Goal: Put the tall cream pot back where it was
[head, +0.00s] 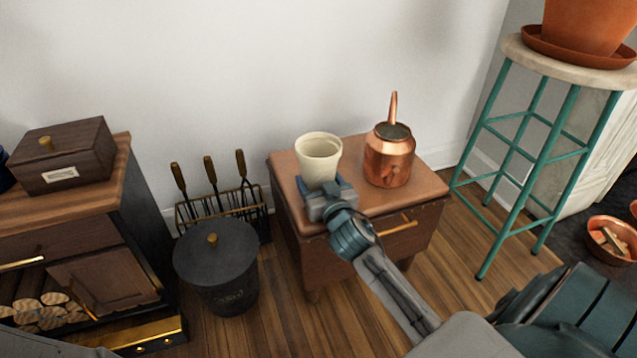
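The tall cream pot (318,150) is upright at the left end of the small wooden cabinet top (425,190) in the head view. My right gripper (326,184) is low at the pot's front, with a blue finger at each side of its lower part. I cannot tell whether the fingers press on it. The gripper hides the pot's base, so I cannot tell if it rests on the top. My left gripper is not in view.
A copper kettle (389,158) stands close to the pot's right. A lidded dark bucket (218,265) and fire tools (210,180) stand left of the cabinet. A wooden box (64,155) sits on the left cabinet. A green stool (545,130) bears a terracotta pot (585,25).

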